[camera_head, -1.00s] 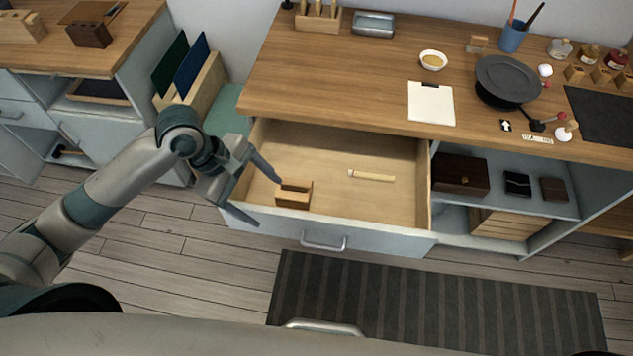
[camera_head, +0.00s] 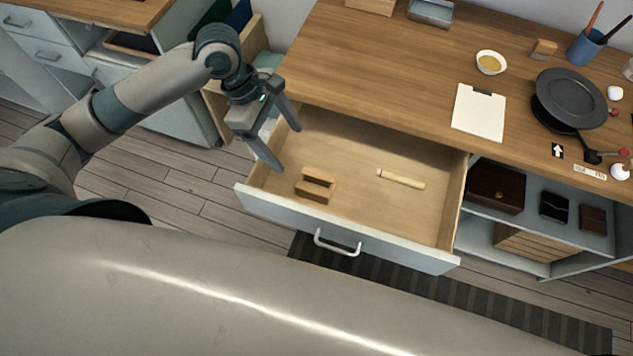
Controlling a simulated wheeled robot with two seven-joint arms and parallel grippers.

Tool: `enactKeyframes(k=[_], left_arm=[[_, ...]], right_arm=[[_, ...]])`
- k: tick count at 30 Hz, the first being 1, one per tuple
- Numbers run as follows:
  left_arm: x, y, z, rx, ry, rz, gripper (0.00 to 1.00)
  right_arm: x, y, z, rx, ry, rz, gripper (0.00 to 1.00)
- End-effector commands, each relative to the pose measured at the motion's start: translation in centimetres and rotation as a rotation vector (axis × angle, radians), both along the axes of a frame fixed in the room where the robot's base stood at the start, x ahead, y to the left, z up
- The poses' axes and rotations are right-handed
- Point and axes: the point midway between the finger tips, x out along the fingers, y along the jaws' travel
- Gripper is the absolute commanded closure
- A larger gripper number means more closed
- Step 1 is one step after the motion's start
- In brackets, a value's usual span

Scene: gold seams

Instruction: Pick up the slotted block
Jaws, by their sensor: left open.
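The slotted block (camera_head: 316,186) is a small light-wood block with a groove along its top. It lies in the open drawer (camera_head: 350,142), near the front left corner. My left gripper (camera_head: 290,150) is open and empty. Its fingers reach over the left side of the drawer, up and to the left of the block and apart from it. My right gripper is not in view.
A thin pale stick (camera_head: 401,179) lies in the drawer right of the block. The drawer's front panel (camera_head: 345,228) and side walls stand around the block. The worktop (camera_head: 400,70) behind holds a clipboard (camera_head: 479,112) and a black pan (camera_head: 570,98).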

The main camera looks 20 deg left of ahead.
Motion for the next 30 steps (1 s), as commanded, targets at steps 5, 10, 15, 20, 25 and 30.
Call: enactKeyframes(k=[5, 10, 15, 20, 25, 30], left_arm=[[0.0, -0.5, -1.0, -0.001, 0.001, 0.001, 0.25], [-0.1, -1.5, -3.3, -0.002, 0.005, 0.0, 0.25], [-0.2, -2.7, -6.2, -0.001, 0.004, -0.001, 0.25], [-0.2, -3.8, -8.8, 0.0, 0.003, -0.001, 0.25], [-0.2, -4.5, -10.6, -0.001, 0.002, -0.001, 0.25], [-0.1, -4.7, -11.2, 0.0, 0.0, 0.0, 0.25]], right_arm=[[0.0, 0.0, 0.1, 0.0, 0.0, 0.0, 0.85], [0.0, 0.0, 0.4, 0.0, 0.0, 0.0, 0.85], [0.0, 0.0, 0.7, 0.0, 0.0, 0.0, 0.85], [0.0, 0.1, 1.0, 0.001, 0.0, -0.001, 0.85], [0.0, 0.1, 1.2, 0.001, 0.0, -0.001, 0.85], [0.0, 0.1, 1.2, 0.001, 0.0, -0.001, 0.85]])
